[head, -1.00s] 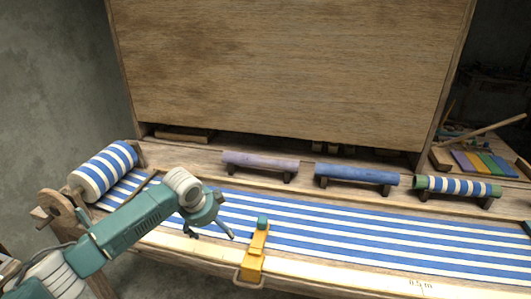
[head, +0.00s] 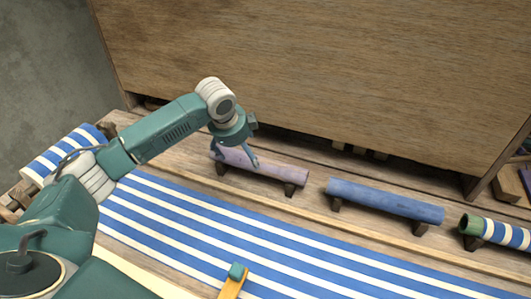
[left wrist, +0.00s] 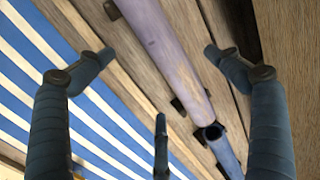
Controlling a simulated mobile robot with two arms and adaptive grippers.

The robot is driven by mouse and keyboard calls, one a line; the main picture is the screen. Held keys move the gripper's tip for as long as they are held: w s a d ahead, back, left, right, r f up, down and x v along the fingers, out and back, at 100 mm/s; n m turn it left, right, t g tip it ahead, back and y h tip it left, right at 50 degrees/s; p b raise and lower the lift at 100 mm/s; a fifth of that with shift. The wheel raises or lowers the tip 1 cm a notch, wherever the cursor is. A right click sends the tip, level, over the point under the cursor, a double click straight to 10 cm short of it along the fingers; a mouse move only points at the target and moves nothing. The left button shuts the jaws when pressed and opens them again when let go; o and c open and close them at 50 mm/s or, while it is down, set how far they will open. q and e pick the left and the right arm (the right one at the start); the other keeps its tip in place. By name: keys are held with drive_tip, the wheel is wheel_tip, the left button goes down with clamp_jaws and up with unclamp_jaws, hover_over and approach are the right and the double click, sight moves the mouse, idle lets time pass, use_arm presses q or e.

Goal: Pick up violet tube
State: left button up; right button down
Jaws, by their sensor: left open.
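The violet tube (head: 280,171) lies on small dark wooden supports on the ledge at the back of the loom. My left gripper (head: 236,157) is open and over the left part of this tube, fingers pointing down. In the left wrist view the violet tube (left wrist: 168,48) runs between the spread fingers of the left gripper (left wrist: 158,54). Nothing is held; I cannot tell whether a finger touches the tube. The gripper hides part of the tube's left portion in the head view. My right gripper is not in view.
A blue tube (head: 385,199) and a striped tube with green ends (head: 495,231) lie to the right on the same ledge. Blue-and-white striped cloth (head: 190,222) spreads in front. A yellow piece with a teal top (head: 233,281) stands at the front. A tall wooden panel (head: 330,70) rises behind.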

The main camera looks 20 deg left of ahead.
sight(251, 164)
use_arm(q)
drive_tip(key=x, duration=0.4)
drive_tip(key=shift+s+f+p, duration=0.15)
drive_tip(key=shift+p, duration=0.2)
drive_tip(key=x, duration=0.2)
drive_tip(key=d+p+x, duration=0.1)
drive_tip(key=x, duration=0.2)
drive_tip(key=shift+p, duration=0.3)
drive_tip(key=shift+w+f, duration=0.4)
drive_tip(key=shift+f, duration=0.05)
drive_tip(key=shift+r, duration=0.1)
drive_tip(key=c, duration=1.6)
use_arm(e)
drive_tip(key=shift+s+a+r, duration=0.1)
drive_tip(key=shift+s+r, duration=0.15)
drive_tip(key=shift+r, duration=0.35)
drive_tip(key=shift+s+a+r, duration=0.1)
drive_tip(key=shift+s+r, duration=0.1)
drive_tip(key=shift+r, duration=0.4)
